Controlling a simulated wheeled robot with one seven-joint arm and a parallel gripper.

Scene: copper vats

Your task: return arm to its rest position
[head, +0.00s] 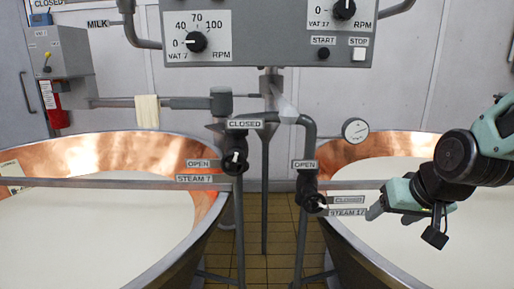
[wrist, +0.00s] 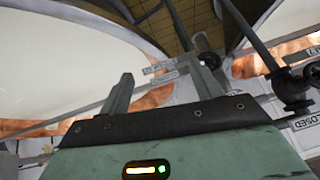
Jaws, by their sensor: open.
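My gripper (head: 391,216) is at the right of the head view, in front of the right copper vat, with my arm coming in from the right edge. Its fingers point left and down, just right of the STEAM 17 label (head: 348,213). In the wrist view the two fingers of my gripper (wrist: 160,86) stand apart with nothing between them. The STEAM 17 valve (head: 312,203) is on the pipe left of the fingers, and I see a gap between it and them.
The right vat (head: 400,146) and left vat (head: 90,148) hold white liquid. The STEAM 7 valve (head: 235,158) is on another pipe between them. A grey control panel (head: 265,50) hangs above. Tiled floor (head: 275,240) shows between the vats.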

